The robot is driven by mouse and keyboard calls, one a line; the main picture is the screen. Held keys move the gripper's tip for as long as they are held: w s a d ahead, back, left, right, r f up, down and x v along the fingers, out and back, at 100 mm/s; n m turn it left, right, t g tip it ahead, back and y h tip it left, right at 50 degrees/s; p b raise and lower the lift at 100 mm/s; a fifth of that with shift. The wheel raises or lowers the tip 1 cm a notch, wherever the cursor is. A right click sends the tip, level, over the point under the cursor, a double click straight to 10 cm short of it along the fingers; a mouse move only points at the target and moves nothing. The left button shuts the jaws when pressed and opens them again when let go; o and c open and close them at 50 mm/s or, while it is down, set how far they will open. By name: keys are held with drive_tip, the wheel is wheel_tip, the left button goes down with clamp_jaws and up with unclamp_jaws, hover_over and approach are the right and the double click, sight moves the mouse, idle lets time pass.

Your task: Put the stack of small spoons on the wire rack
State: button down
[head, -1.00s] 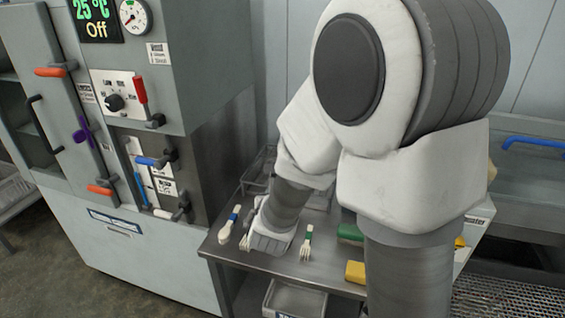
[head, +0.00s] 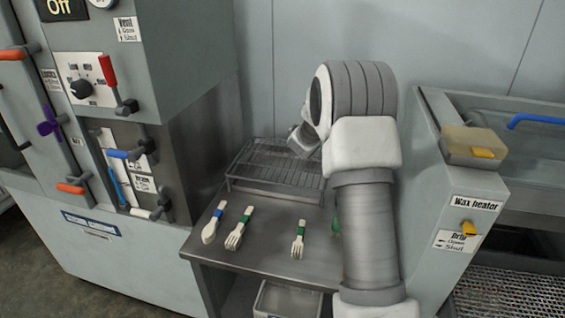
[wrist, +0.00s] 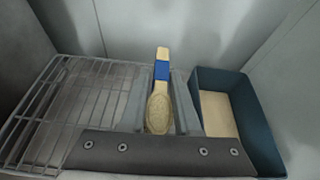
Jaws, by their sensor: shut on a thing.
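My gripper (wrist: 160,98) is shut on a wooden spoon piece with a blue band (wrist: 162,72), seen in the wrist view with its bowl toward me. I cannot tell how many spoons are stacked in it. The wire rack (head: 270,165) stands at the back of the steel table. In the wrist view the rack (wrist: 50,110) lies to the left of and under the fingers, and the spoon is near its right side. The gap below the spoon is unclear. In the head view my arm hides the fingers and the held spoon.
A larger blue-banded spoon (head: 213,222) and two green-banded forks (head: 239,228) (head: 299,238) lie on the table front (head: 270,262). A dark blue bin (wrist: 265,135) stands right of the rack. The press cabinet (head: 205,125) is on the left, the wax heater (head: 470,185) on the right.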

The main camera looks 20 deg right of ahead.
drive_tip(key=p, duration=0.1)
hover_over(280, 165)
wheel_tip(280, 165, down, 7)
drive_tip(key=shift+w+d+r, duration=0.1)
drive_tip(key=shift+w, duration=0.05)
drive_tip(key=shift+f, duration=1.9)
drive_tip(key=shift+f+b, duration=0.2)
drive_tip(key=shift+b, duration=0.2)
drive_tip(key=c, duration=0.6)
unclamp_jaws()
drive_tip(key=shift+r, duration=0.1)
drive_tip(key=shift+r+p, duration=0.2)
drive_tip(key=shift+p, duration=0.15)
